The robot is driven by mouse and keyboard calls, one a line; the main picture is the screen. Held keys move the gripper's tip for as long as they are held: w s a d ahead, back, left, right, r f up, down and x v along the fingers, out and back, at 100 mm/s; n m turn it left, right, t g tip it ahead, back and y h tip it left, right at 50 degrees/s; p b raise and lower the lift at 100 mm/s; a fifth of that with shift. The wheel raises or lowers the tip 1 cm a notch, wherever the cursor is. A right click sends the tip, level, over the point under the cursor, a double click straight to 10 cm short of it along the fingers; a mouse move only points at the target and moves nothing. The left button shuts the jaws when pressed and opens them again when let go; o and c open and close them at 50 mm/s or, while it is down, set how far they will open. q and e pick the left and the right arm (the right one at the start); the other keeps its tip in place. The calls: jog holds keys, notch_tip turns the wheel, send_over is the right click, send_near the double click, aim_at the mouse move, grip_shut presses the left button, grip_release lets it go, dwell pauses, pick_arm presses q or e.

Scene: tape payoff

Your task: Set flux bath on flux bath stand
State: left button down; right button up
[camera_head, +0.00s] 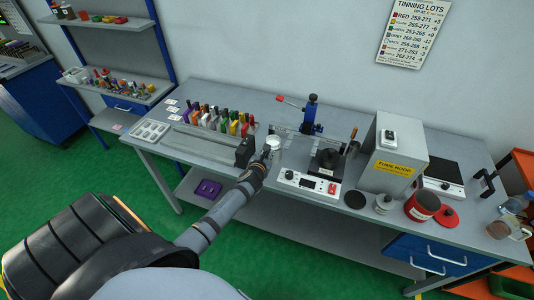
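A small whitish cup (274,142), which looks like the flux bath, is at the tip of my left gripper (267,153), near the middle of the bench. The gripper's fingers are small and dark here. I cannot tell whether they are closed on the cup or only beside it, or whether the cup touches the bench. A flat dark round disc (355,199) lies at the bench's front edge, right of the white control unit. I cannot tell for sure whether it is the flux bath stand. My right gripper is not in view.
A black block (244,151) and a rack of coloured-handled items (215,120) stand left of my gripper. To the right are a white control unit (308,185) with a dark pot (327,161), a fume hood (394,155), a small jar (383,204) and a red can (421,206).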

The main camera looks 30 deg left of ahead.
pick_arm(q)
jog(key=shift+f, duration=0.2)
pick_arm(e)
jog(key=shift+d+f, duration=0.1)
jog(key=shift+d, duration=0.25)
pick_arm(q)
jog(key=c, duration=0.7)
grip_release()
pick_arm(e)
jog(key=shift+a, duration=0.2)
pick_arm(q)
notch_tip(320, 180, up, 4)
jog(key=p, duration=0.4)
jog(key=shift+f, duration=0.2)
notch_tip(320, 180, up, 4)
jog(key=p, duration=0.4)
jog(key=shift+f, duration=0.35)
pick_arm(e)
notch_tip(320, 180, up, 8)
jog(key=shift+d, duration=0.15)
